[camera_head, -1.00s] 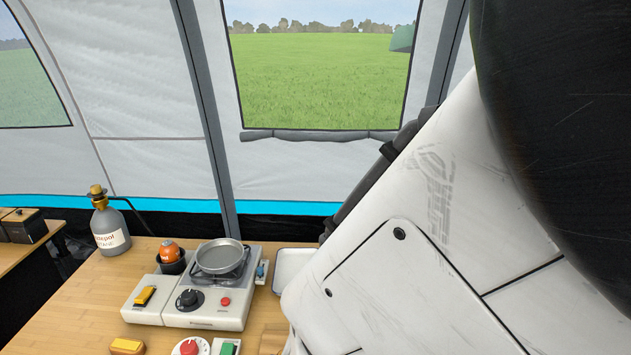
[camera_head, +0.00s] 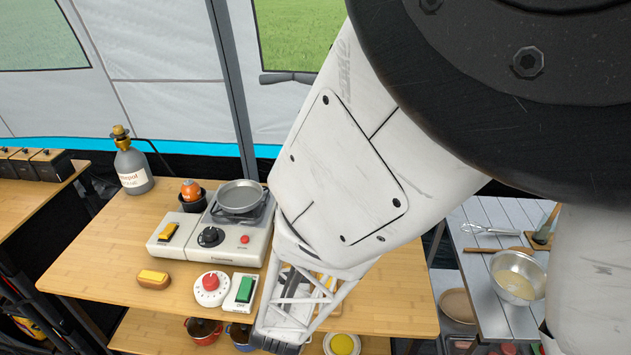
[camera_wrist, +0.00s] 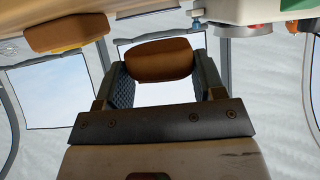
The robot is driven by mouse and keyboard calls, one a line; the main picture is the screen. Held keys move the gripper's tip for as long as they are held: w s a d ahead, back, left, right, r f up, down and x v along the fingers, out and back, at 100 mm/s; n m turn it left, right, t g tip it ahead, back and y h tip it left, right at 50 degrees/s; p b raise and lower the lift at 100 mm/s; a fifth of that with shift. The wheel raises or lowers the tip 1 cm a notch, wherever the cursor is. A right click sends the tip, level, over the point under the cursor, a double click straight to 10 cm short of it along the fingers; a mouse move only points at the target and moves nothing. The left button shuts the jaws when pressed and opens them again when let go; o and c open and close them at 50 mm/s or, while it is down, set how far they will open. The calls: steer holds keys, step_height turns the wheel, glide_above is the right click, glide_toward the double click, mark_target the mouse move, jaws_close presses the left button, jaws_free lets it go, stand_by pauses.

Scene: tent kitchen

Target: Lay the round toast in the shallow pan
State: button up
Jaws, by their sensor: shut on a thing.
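The shallow pan (camera_head: 240,197) is grey and round. It sits level and empty on the burner of the white camp stove (camera_head: 230,238) in the head view. In the wrist view my gripper (camera_wrist: 158,66) is shut on a brown, rounded piece, the round toast (camera_wrist: 160,52). The toast lies between the two dark, ridged fingers and is held clear of the table. The pan is not clear in the wrist view. In the head view my arm comes down in front and right of the stove. The fingertips and the toast cannot be made out there.
A metal bowl (camera_head: 517,278) stands on the right-hand table.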

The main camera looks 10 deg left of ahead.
steer(key=shift+w+a, duration=0.2)
steer(key=shift+w, duration=0.1)
steer(key=shift+w+a+f, duration=0.1)
steer(key=shift+w+f, duration=0.05)
steer(key=shift+f, duration=0.45)
steer(key=shift+w+a+f, duration=0.1)
steer(key=shift+w+f, duration=0.05)
steer(key=shift+f, duration=0.9)
steer(key=shift+f, duration=0.2)
steer(key=o, duration=0.9)
steer(key=shift+r+v, duration=0.2)
steer(key=shift+v, duration=3.4)
steer(key=shift+s+r, duration=0.1)
steer(key=shift+s, duration=0.15)
